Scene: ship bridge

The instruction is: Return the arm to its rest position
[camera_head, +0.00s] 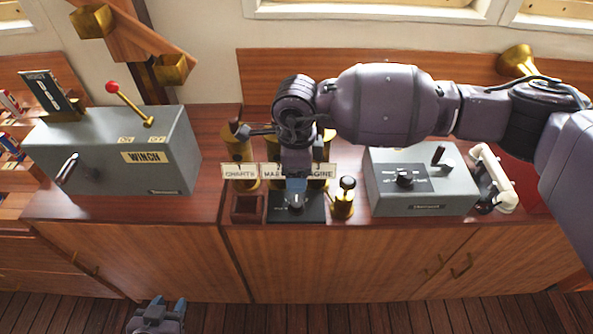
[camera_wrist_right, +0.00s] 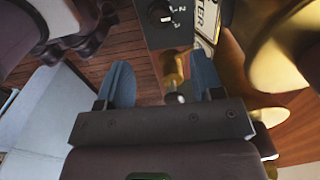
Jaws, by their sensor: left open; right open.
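My right arm (camera_head: 385,105) reaches in from the right across the counter. Its right gripper (camera_head: 295,196) points down over a small black panel (camera_head: 312,212) between the brass pieces. In the right wrist view the two blue fingers of the right gripper (camera_wrist_right: 163,85) are spread apart. A small brass piece (camera_wrist_right: 172,72) shows in the gap between them; whether they touch it I cannot tell. A dark panel with a knob (camera_wrist_right: 160,14) lies beyond. My left gripper (camera_head: 157,312) is low at the bottom edge of the head view, open and empty, in front of the cabinets.
A grey winch box (camera_head: 165,160) with a red-knobbed lever (camera_head: 113,88) stands at left. A grey control box (camera_head: 425,190) and a white handset (camera_head: 493,178) stand further right, under my arm.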

